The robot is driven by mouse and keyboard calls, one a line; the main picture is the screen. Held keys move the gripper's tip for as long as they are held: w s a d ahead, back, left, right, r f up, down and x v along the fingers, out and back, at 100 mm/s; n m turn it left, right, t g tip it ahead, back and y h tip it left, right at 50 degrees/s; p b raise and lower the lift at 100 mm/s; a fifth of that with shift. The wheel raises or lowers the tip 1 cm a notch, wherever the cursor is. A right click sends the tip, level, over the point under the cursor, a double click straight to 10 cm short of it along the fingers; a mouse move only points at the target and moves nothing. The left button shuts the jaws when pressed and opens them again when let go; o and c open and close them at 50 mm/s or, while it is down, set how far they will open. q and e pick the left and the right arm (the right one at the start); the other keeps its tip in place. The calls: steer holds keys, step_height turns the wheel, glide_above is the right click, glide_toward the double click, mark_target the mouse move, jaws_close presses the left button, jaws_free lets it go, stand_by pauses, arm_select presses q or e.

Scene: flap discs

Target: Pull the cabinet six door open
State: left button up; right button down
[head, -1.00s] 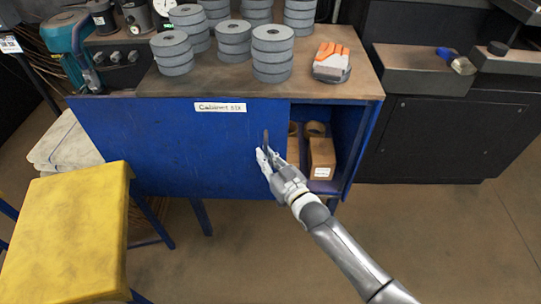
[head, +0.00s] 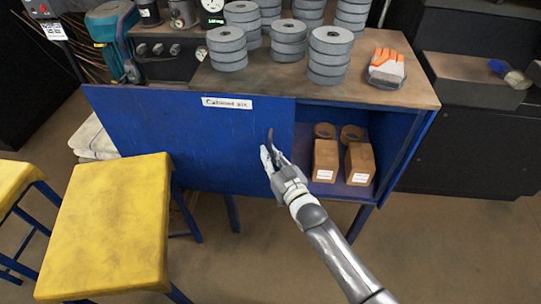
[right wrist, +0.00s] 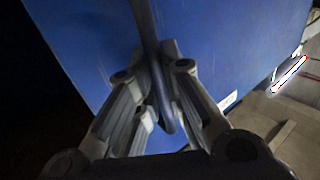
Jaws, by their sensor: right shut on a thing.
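The blue cabinet six door (head: 200,145) carries a white label at its top and stands partly open, with the cabinet's right part uncovered. Its dark curved handle (head: 270,140) is near the door's right edge. My right gripper (head: 271,158) is at this handle. In the right wrist view the handle (right wrist: 150,40) runs down between the two fingers of the right gripper (right wrist: 160,100), which are shut on it. The blue door panel (right wrist: 215,45) fills much of that view. My left gripper is not in view.
Inside the cabinet are two brown boxes (head: 326,160) and two rolls (head: 352,134). Grey disc stacks (head: 330,55) and a glove (head: 386,68) rest on the worktop (head: 270,82). Yellow stools (head: 108,225) stand at the lower left. Floor at the lower right is clear.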

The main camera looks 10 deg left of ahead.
steer(key=c, duration=1.8)
jaws_free()
steer(key=v, duration=1.2)
